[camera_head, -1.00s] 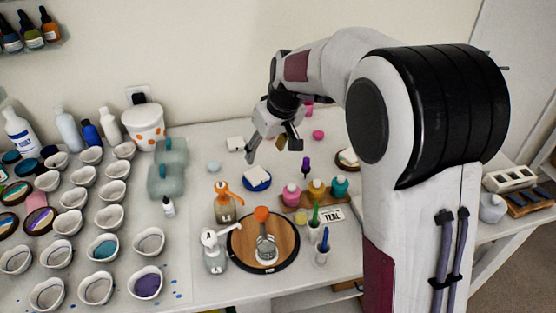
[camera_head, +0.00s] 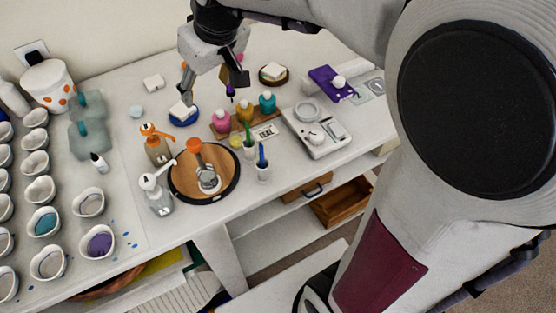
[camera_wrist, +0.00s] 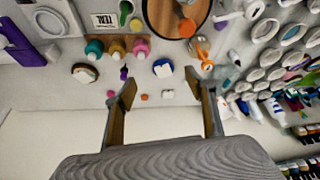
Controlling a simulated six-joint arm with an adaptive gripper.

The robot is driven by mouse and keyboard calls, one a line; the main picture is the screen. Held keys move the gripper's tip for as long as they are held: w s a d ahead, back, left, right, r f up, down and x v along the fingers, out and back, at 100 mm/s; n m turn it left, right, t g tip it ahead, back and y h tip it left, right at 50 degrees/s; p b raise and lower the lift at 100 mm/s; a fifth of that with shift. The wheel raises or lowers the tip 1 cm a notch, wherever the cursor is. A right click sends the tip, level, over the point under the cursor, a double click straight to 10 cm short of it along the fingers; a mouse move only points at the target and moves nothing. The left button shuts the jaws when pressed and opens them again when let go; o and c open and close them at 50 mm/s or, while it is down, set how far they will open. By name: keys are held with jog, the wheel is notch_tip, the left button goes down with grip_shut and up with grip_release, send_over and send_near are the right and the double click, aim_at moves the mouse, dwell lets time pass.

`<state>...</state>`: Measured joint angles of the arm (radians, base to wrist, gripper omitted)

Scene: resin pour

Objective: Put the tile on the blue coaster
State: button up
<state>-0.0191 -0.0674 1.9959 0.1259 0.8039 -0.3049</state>
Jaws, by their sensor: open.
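The blue coaster (camera_head: 172,121) lies on the table, with a white square tile (camera_head: 181,109) resting on top of it. Both also show in the wrist view, the coaster (camera_wrist: 157,63) partly covered by the tile (camera_wrist: 164,70). My gripper (camera_head: 212,92) is open and empty, above the table close to the coaster. In the head view its left finger ends just over the tile's far edge. In the wrist view the tile and coaster appear between and beyond the spread fingers (camera_wrist: 161,86). I cannot tell whether a finger touches the tile.
Another white block (camera_head: 153,82) lies farther back. A brown round coaster (camera_head: 285,80) holds a pale block. Bottles on a wooden rack (camera_head: 221,137), a pump bottle (camera_head: 158,150) and a round wooden board (camera_head: 190,185) stand nearby. A scale (camera_head: 318,134) is to the right.

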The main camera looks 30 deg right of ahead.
jog(key=s+d+f+m+t+h, duration=0.1)
jog(key=s+d+m, duration=0.2)
jog(key=s, duration=1.9)
jog(key=shift+s+d+f, duration=0.15)
jog(key=shift+f, duration=0.05)
dwell(5.6)
